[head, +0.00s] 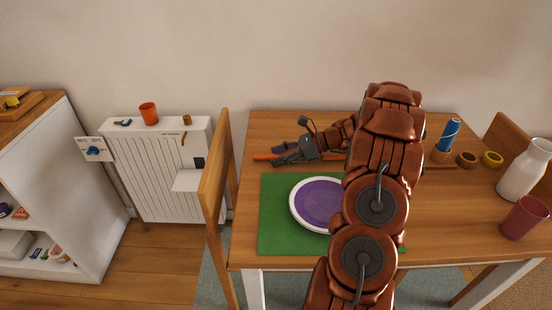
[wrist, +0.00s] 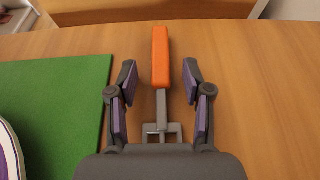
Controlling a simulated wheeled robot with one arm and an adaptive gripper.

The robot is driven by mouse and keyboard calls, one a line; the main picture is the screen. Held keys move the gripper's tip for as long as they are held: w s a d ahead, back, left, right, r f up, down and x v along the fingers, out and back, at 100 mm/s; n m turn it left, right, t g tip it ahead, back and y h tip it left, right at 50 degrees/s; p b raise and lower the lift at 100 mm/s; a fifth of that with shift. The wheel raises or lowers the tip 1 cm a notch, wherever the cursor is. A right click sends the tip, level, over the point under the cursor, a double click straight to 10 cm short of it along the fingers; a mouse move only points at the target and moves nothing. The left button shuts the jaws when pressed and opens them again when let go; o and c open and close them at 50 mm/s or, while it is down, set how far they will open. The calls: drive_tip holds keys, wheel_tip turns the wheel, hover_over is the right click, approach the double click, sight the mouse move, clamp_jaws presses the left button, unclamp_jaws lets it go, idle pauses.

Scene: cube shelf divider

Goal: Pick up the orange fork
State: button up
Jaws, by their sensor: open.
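The orange fork (wrist: 160,58) lies on the wooden table, in the wrist view between the two fingers of my gripper (wrist: 160,85). Its orange handle points away from the gripper, and its grey neck and tines run back towards the palm. My gripper is open, with a gap between each finger and the fork. In the head view the orange handle (head: 264,156) shows at the left of my gripper (head: 278,154), near the table's left side. My gripper and arm hide most of the fork there.
A green mat (head: 275,240) with a purple, white-rimmed plate (head: 315,203) lies in front of the gripper. A chair (head: 214,185) stands at the table's left edge. A white jug (head: 524,170), a red cup (head: 524,218) and a blue bottle (head: 449,134) stand at the right.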

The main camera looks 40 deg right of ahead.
clamp_jaws()
idle(0.4)
drive_tip(key=shift+r, duration=0.15)
drive_tip(key=shift+r, duration=0.3)
drive_tip(key=shift+s+a+r, duration=0.15)
drive_tip(key=shift+r, duration=0.55)
drive_tip(key=shift+s+a+r, duration=0.1)
drive_tip(key=shift+r, duration=0.6)
drive_tip(key=s+a, duration=0.3)
drive_tip(key=s+a+r, duration=0.1)
drive_tip(key=s+a, duration=0.6)
drive_tip(key=shift+s+a+r+b, duration=0.15)
drive_tip(key=shift+s+a+b, duration=0.2)
drive_tip(key=shift+b, duration=0.05)
